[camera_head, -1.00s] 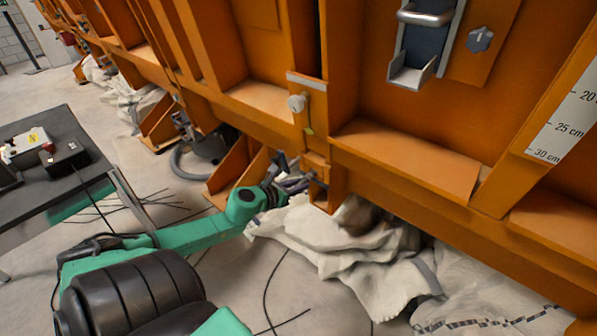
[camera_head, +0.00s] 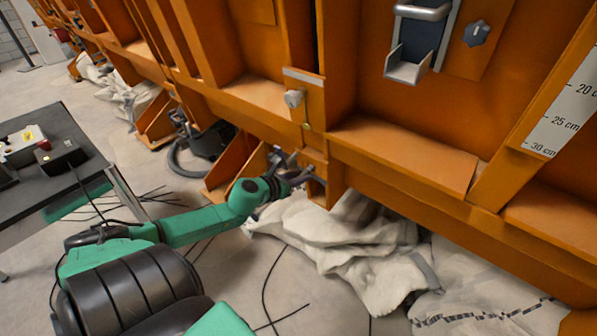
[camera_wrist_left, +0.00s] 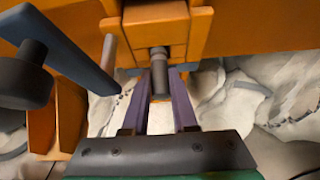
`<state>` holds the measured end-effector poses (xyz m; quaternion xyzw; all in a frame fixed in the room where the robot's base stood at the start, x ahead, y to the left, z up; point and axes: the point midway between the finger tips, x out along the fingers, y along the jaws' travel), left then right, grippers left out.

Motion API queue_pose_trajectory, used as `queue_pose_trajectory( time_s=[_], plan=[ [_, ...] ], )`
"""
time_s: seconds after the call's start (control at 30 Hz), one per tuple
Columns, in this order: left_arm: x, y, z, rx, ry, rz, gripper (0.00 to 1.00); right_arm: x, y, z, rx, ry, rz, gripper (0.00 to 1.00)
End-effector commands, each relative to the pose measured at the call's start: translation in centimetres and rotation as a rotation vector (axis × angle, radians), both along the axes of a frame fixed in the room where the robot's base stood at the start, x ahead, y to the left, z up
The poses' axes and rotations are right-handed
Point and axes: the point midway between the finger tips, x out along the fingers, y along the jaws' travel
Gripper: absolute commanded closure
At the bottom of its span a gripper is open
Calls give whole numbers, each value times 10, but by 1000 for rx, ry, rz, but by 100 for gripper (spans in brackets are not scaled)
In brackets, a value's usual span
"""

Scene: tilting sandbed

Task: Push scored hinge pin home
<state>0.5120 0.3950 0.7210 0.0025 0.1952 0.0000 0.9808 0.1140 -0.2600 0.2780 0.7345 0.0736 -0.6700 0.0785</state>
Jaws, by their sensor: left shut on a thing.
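The hinge pin (camera_wrist_left: 160,72) is a dark grey cylinder with a wider collar at its top, in the left wrist view. It stands out of the underside or face of an orange hinge block (camera_wrist_left: 156,32). My left gripper (camera_wrist_left: 163,86) has its two purple fingers on either side of the pin and is shut on it. In the head view my left gripper (camera_head: 300,176) is at the orange bracket (camera_head: 316,168) on the lower edge of the sandbed; the pin is too small and covered to make out there. My right gripper is not in view.
A blue-grey bar with a dark round knob (camera_wrist_left: 22,82) is close to the left finger side in the wrist view. Crumpled white sacking (camera_head: 345,250) lies on the floor below the orange frame. A dark table (camera_head: 75,180) stands at left. Thin cables cross the floor.

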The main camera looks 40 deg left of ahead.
Motion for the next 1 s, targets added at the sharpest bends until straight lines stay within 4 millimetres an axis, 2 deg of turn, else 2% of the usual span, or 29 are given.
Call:
queue_pose_trajectory(
  time_s=[0.47, 0.5, 0.57, 0.73, 0.77, 0.8, 0.83, 1.0],
  plan=[
    [12, 0, 2, -1, -1, -1, 100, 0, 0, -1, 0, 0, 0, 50],
    [12, 0, 2, -2, -1, 0, 62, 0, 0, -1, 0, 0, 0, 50],
    [12, 0, 2, -2, -1, 0, 40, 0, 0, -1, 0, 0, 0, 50],
    [12, 0, 2, -2, -1, 1, 39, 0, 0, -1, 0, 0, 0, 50],
    [12, 0, 1, -2, 1, 1, 36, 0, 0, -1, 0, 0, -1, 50],
    [12, 0, 1, -2, 1, 1, 20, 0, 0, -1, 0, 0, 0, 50],
    [12, 0, 1, -2, 1, 1, 13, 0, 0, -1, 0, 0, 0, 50],
    [12, 2, 2, 0, -1, 4, 13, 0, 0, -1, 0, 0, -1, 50]
  ],
)
